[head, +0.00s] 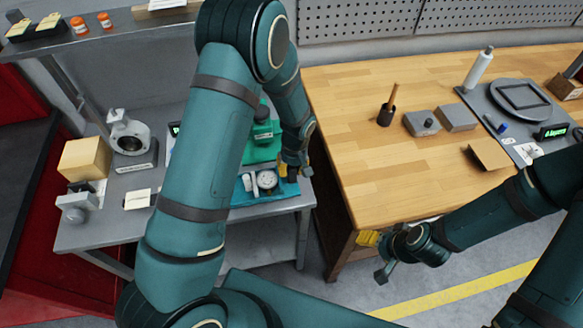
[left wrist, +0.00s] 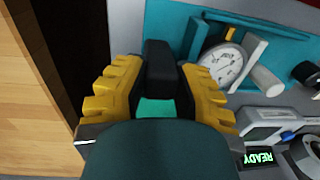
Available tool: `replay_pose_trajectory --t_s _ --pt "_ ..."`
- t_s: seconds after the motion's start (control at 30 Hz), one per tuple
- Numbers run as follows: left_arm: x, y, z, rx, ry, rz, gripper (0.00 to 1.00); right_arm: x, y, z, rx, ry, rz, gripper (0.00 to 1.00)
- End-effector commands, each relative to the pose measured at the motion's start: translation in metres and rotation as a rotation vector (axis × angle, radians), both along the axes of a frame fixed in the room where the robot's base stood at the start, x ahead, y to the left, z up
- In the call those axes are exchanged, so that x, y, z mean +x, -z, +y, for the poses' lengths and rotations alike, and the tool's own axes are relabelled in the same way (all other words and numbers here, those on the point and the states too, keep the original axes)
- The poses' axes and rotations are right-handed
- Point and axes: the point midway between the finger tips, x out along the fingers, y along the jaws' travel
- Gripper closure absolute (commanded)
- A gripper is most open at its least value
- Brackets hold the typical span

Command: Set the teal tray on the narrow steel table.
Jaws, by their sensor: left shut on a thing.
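The teal tray (head: 240,198) is at the front right of the narrow steel table (head: 100,232), partly hidden by my left arm. A round white dial gauge (head: 267,180) and white pieces lie in it. The tray (left wrist: 165,28) and gauge (left wrist: 220,66) also show in the left wrist view. My left gripper (head: 293,170) is at the tray's right end; its yellow fingers are shut on a black block, apparently the tray's handle (left wrist: 160,72). I cannot tell whether the tray touches the tabletop. My right gripper (head: 375,256) hangs empty before the wooden bench, fingers apart.
On the steel table stand a tan box (head: 85,160), a grey-white ring-shaped device (head: 128,133) and a green device (head: 263,130) just behind the tray. A shelf (head: 150,22) runs above. The wooden bench (head: 345,180) is close on the right, across a narrow gap.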

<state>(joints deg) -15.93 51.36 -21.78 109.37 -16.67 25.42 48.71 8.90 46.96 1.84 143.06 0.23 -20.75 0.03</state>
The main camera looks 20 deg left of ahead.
Motion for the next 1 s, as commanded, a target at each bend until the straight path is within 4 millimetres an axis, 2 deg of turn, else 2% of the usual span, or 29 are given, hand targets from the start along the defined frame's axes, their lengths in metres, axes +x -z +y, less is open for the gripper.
replay_pose_trajectory --t_s 0.17,0.2,0.23,0.27,0.53,0.67,0.77,1.0 --pt "0.000 0.004 0.000 0.001 0.000 -0.001 1.00 0.000 0.003 0.000 0.000 0.000 0.000 0.34" --pt "0.000 0.003 0.000 0.001 0.000 -0.001 0.56 0.000 0.003 0.000 0.000 0.000 0.000 0.34" --pt "0.000 0.003 0.000 0.001 0.000 -0.001 0.46 0.000 0.003 0.000 0.000 0.000 0.000 0.34" --pt "0.000 0.003 0.000 0.001 0.000 -0.001 0.43 0.000 0.002 0.000 0.000 0.000 0.000 0.34" --pt "0.000 0.003 0.000 0.000 0.000 0.000 0.43 0.000 0.002 0.000 0.000 0.000 0.000 0.34" --pt "0.001 -0.004 -0.001 0.000 0.001 -0.001 0.43 0.000 0.002 0.000 0.000 0.000 0.000 0.34" --pt "0.002 -0.018 -0.002 -0.001 0.001 -0.005 0.43 0.000 0.002 0.000 0.000 0.000 0.000 0.34" --pt "0.004 -0.067 -0.005 -0.001 0.000 -0.005 0.43 0.000 0.002 0.000 0.000 0.000 0.000 0.34"
